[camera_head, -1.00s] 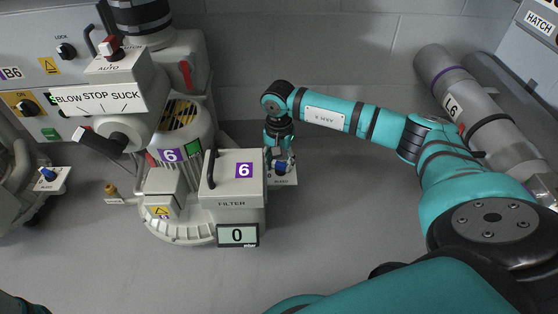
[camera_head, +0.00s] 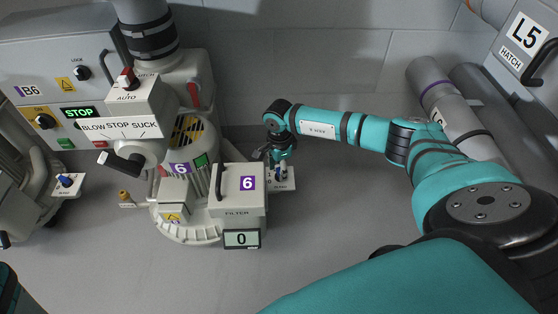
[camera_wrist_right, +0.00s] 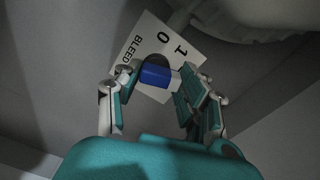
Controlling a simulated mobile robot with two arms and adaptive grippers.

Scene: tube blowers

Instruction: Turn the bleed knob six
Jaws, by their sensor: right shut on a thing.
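Blower six stands left of centre in the head view, with its white filter box (camera_head: 238,200) marked 6 and a display (camera_head: 242,239) reading 0. The white bleed plate (camera_head: 288,184) sticks out right of the filter box. In the wrist view, the plate (camera_wrist_right: 150,45) reads BLEED, 0 and 1. My right gripper (camera_wrist_right: 152,88) is shut on the knob, a finger on either side. In the head view, my right gripper (camera_head: 281,164) covers much of the knob. My left gripper is out of view.
A selector box (camera_head: 125,110) marked BLOW STOP SUCK sits above the blower. The B6 panel (camera_head: 60,90) behind shows a green STOP. Another blue knob (camera_head: 66,181) is at far left. Grey pipes (camera_head: 450,105) and the L5 hatch (camera_head: 525,35) stand right. The front floor is clear.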

